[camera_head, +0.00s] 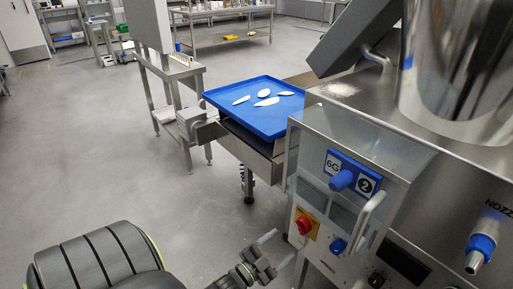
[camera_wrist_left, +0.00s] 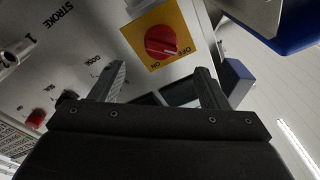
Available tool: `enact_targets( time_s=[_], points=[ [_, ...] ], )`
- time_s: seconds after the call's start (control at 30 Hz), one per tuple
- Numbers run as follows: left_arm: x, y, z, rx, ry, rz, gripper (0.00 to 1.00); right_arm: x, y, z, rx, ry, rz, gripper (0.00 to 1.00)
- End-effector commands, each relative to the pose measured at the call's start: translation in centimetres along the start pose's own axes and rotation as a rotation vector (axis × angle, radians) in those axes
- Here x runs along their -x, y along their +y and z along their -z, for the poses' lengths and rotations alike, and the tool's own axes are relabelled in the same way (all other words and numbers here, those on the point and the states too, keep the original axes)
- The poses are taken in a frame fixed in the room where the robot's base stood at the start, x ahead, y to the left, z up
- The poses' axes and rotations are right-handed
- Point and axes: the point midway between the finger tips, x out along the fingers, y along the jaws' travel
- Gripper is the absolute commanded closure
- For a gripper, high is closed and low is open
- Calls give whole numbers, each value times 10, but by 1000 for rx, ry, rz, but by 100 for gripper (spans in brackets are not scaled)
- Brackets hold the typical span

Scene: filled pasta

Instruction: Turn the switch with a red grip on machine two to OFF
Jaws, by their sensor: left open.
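The switch with a red grip (camera_head: 303,225) sits on a yellow plate on the front panel of the steel machine, below the blue plate (camera_head: 353,172) marked 6G and 2. In the left wrist view the red grip (camera_wrist_left: 160,41) and its yellow plate (camera_wrist_left: 133,33) show close up, with the words ON and OFF seen upside down. I cannot tell surely which word the grip points at. My left gripper (camera_head: 281,248) is open and empty, just left of and below the switch, apart from it. Its two fingers (camera_wrist_left: 160,77) stand on either side below the grip in the wrist view.
A blue knob (camera_head: 338,246) and a curved metal handle (camera_head: 367,220) are right of the switch. A blue tray (camera_head: 222,100) with several white pieces lies on the conveyor behind. A blue nozzle fitting (camera_head: 482,246) is at the right. The floor (camera_head: 100,170) at left is clear.

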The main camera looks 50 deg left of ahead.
Motion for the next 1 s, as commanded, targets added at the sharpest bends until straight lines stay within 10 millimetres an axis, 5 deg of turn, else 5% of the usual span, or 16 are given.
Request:
enact_targets(
  time_s=[0.2,0.4,1.0],
  points=[
    [52,1,-1,-1,-3,-2,31,-1,2,4,3,6,-3,64],
    [82,0,0,0,-1,-1,31,1,1,8,3,10,-2,64],
    [91,0,0,0,0,0,31,4,0,6,0,10,0,64]
  ],
)
